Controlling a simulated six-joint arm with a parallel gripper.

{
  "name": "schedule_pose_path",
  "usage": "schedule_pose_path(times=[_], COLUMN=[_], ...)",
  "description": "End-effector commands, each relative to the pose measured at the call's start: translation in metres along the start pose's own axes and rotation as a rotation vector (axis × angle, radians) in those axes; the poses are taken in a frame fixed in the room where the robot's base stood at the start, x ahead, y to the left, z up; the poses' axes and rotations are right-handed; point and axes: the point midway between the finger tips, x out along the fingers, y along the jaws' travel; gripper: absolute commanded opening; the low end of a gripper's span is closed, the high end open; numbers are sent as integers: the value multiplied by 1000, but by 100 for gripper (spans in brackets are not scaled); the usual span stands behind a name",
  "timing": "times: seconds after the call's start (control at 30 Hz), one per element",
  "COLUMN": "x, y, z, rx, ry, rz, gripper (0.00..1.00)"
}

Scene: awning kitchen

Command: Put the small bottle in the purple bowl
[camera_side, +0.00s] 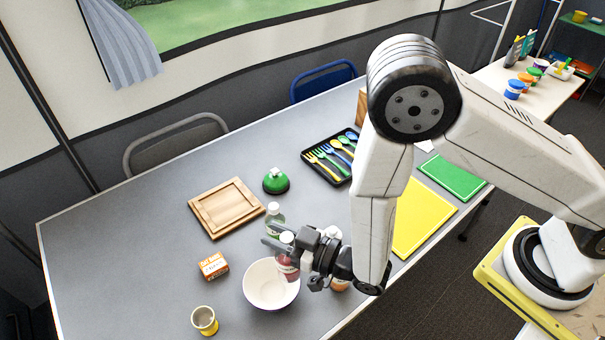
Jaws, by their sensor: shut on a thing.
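A small bottle with a white cap and dark red contents (287,262) is held upright in my gripper (280,243), which is shut on it. The bottle's lower part overlaps the right side of the bowl in the picture. I cannot tell exactly how high it is above the rim. The bowl (258,291) is round and empty-looking, pale whitish with a faint purple tint, and stands on the grey table. No other bowl shows on this table. A pale green bottle with a white cap (275,215) stands just behind my gripper.
Another bottle (340,285) is partly hidden by my gripper. A carton (214,265) and a yellow cup (204,320) stand left of the bowl. A wooden board (227,207), green dome (276,181), cutlery tray (306,153) and yellow mat (425,215) lie farther off. The table's left is clear.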

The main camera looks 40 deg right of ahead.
Motion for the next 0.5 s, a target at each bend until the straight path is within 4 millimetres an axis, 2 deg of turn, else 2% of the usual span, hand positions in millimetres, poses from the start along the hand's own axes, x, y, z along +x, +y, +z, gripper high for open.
schedule_pose_path(times=[0.5], x=[0], y=[0], z=[34], rx=[0], ry=[-1], rz=[0], gripper=[0])
